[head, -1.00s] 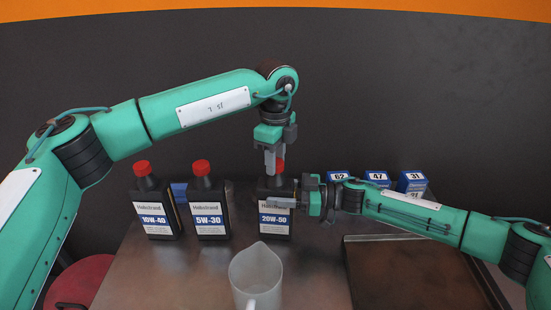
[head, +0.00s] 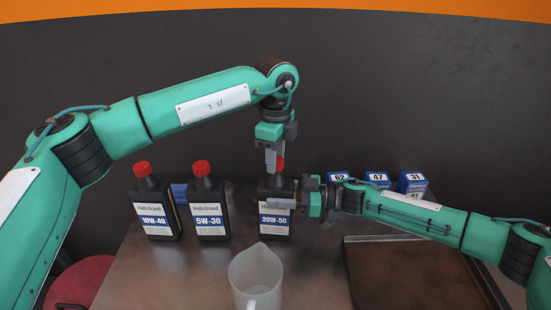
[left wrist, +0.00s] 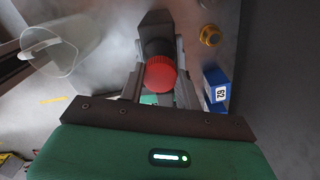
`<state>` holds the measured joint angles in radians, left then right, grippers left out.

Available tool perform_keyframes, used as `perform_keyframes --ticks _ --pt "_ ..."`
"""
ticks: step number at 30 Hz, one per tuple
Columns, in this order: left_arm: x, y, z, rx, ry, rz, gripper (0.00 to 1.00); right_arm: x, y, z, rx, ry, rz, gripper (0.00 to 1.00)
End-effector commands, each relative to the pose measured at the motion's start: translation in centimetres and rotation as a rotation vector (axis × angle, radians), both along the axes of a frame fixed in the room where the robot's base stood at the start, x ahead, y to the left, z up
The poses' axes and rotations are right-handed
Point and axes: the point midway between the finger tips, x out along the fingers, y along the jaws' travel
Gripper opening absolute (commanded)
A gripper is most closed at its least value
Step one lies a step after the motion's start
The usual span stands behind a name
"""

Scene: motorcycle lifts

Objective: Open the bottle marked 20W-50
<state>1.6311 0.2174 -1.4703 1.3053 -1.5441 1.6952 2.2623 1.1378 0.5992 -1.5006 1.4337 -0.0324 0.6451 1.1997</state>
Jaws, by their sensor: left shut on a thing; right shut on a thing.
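The black bottle marked 20W-50 (head: 275,228) stands upright on the table, the rightmost of a row of bottles. My left gripper (head: 271,162) points down from above and is shut on its red cap (head: 281,164). In the left wrist view the red cap (left wrist: 160,73) sits between the two fingers, with the dark bottle (left wrist: 156,24) behind it. My right gripper (head: 284,203) comes in level from the right and is shut on the bottle's body, just above the 20W-50 label. Part of the bottle's front is hidden by its fingers.
Bottles marked 10W-40 (head: 156,215) and 5W-30 (head: 210,212) stand to the left. A clear jug (head: 256,277) stands in front. Several blue boxes (head: 377,180) stand behind my right arm. A brown tray (head: 410,284) lies at the right. A red stool (head: 80,281) is at lower left.

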Motion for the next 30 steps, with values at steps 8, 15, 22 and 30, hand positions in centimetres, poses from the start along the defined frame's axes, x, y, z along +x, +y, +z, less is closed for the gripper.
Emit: perform_keyframes --ticks 8,15,22,30 --pt "0.0 0.0 1.1 0.001 -0.001 0.001 0.06 0.0 0.0 -0.1 -0.001 0.001 0.000 0.00" --pt "0.0 0.0 1.5 0.000 0.000 0.000 0.06 0.0 0.0 -0.1 -0.001 0.001 0.000 0.00" --pt "0.0 0.0 1.5 0.000 0.000 0.000 0.06 0.0 0.0 0.0 0.000 0.001 0.000 0.00" --pt "0.0 0.0 4.0 -0.001 -0.003 -0.001 0.06 0.0 0.0 -0.1 -0.001 0.001 0.000 0.00"
